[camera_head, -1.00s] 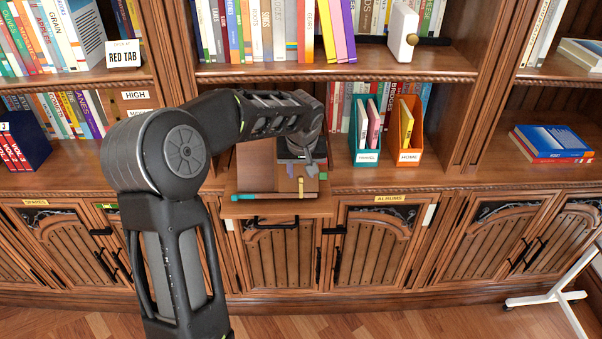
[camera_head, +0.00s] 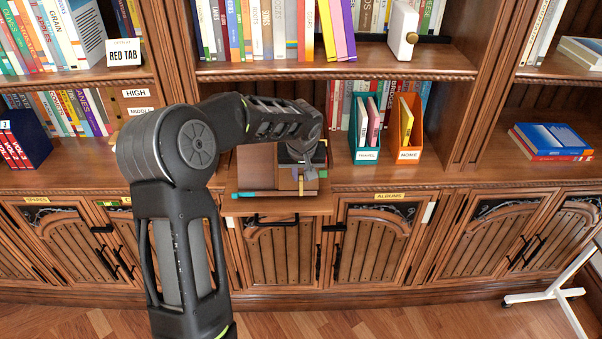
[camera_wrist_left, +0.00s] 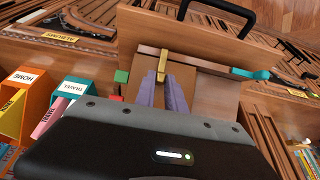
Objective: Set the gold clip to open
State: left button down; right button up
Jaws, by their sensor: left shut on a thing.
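The gold clip (camera_wrist_left: 163,63) stands on a wooden strip at the edge of a brown case or book on a pull-out board. It shows small in the head view (camera_head: 301,186), below my gripper. My left gripper (camera_wrist_left: 162,80) has its two purple-grey fingers on either side of the clip, shut on it. In the head view my left gripper (camera_head: 300,173) hangs over the front right part of the case. The fingers hide the clip's lower part, and I cannot tell whether the clip stands open. My right gripper is not in view.
The pull-out board (camera_head: 270,208) juts from the bookcase above a black handle. The teal file box (camera_head: 366,152) and orange file box (camera_head: 406,152) stand to the right.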

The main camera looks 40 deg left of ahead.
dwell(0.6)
